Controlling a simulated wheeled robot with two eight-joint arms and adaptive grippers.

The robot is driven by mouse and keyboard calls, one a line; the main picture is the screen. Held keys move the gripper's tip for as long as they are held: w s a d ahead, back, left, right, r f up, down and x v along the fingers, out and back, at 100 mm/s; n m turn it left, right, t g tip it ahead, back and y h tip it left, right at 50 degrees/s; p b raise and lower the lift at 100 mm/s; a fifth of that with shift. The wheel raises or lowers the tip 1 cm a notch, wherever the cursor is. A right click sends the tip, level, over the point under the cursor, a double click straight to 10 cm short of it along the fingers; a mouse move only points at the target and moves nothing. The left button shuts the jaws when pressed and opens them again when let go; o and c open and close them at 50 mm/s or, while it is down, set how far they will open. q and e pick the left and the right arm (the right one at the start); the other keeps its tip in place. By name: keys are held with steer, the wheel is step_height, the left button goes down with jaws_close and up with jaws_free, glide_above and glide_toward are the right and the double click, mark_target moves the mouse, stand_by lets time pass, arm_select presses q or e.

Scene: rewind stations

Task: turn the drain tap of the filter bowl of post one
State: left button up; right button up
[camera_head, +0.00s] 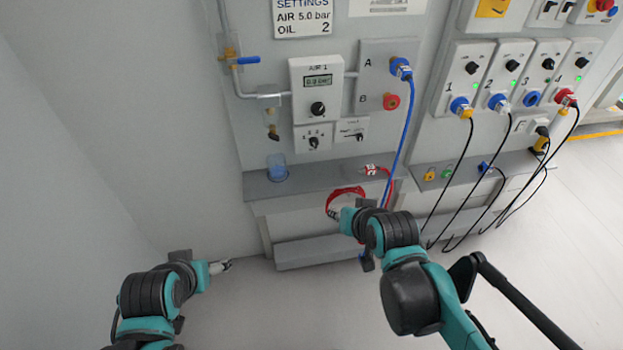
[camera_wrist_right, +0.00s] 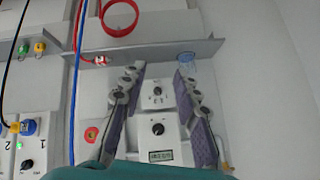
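The filter bowl (camera_head: 269,101) is a small clear bowl under the pipe, left of the AIR 1 unit (camera_head: 316,88). Its brass drain tap (camera_head: 273,133) hangs at its bottom, above a clear blue cup (camera_head: 277,168) on the shelf. My right gripper (camera_head: 335,213) is below the shelf front, by a red hose loop. The right wrist view shows its fingers (camera_wrist_right: 160,72) spread and empty, with the AIR 1 unit (camera_wrist_right: 160,140) between them. The cup (camera_wrist_right: 187,57) shows near one fingertip; the tap cannot be made out there. My left gripper (camera_head: 220,267) is low at left, empty.
The grey shelf (camera_head: 315,180) juts out below the wall panel. A blue hose (camera_head: 402,135) hangs from port A, and a coiled red hose (camera_head: 345,192) lies at the shelf edge. A blue-handled valve (camera_head: 248,60) sits above the bowl. Black cables (camera_head: 462,165) hang at right.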

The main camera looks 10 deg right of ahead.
steer(key=w+d+n+t+h, duration=0.2)
steer(key=w+h, duration=0.1)
steer(key=w, duration=0.7)
steer(key=n+t+y+p, duration=0.2)
steer(key=n+t, duration=0.5)
steer(key=n, duration=0.5)
glide_toward(273, 139)
steer(key=w+b, duration=0.1)
steer(key=w, duration=0.2)
steer(key=w+b, duration=0.1)
steer(key=w, duration=0.3)
steer(key=shift+w+f, duration=0.2)
steer(key=shift+w, duration=0.6)
steer(key=shift+r, duration=0.1)
jaws_close()
